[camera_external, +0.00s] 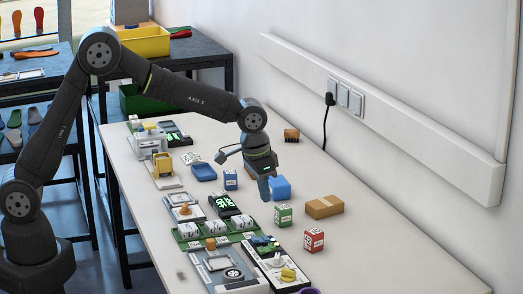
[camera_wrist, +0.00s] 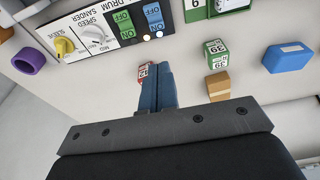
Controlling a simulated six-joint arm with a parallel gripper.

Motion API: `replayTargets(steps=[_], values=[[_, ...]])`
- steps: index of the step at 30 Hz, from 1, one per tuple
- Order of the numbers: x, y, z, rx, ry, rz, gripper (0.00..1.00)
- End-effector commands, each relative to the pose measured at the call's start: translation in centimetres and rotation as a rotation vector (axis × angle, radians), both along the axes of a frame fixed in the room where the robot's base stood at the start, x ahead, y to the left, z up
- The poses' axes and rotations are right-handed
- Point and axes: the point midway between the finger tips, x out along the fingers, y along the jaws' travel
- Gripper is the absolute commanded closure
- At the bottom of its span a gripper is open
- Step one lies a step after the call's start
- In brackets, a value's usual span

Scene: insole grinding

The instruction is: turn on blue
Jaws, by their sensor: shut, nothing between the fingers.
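The drum sander panel (camera_wrist: 90,35) is at the upper left of the wrist view, its lettering upside down. It bears a blue switch (camera_wrist: 153,17) and a green switch (camera_wrist: 124,27), both marked ON and OFF, with small white lights by them. I cannot tell which way the blue switch is set. In the external view the panel (camera_external: 287,277) is at the front of the table. My gripper (camera_external: 265,192) is shut and empty, pointing down above the table, behind the panel. Its fingers (camera_wrist: 156,87) show below the switches in the wrist view, apart from them.
A red-and-white box (camera_external: 313,240), a green-and-white box (camera_external: 283,215), a brown box (camera_external: 323,207) and a blue block (camera_external: 280,188) stand near my gripper. A yellow knob (camera_wrist: 64,46) is on the panel. A purple ring (camera_wrist: 28,61) lies beside it.

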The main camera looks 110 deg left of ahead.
Motion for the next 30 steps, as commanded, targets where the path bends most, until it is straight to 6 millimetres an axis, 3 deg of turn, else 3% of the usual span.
replayTargets(steps=[6,14,23,30], values=[[0.3,0.3,3.1,0.001,-0.001,0.000,1.00],[0.3,0.3,3.7,-0.001,0.001,0.000,1.00],[0.3,0.3,3.3,-0.001,0.001,0.000,1.00],[0.0,0.0,0.0,-0.003,0.004,0.000,1.00]])
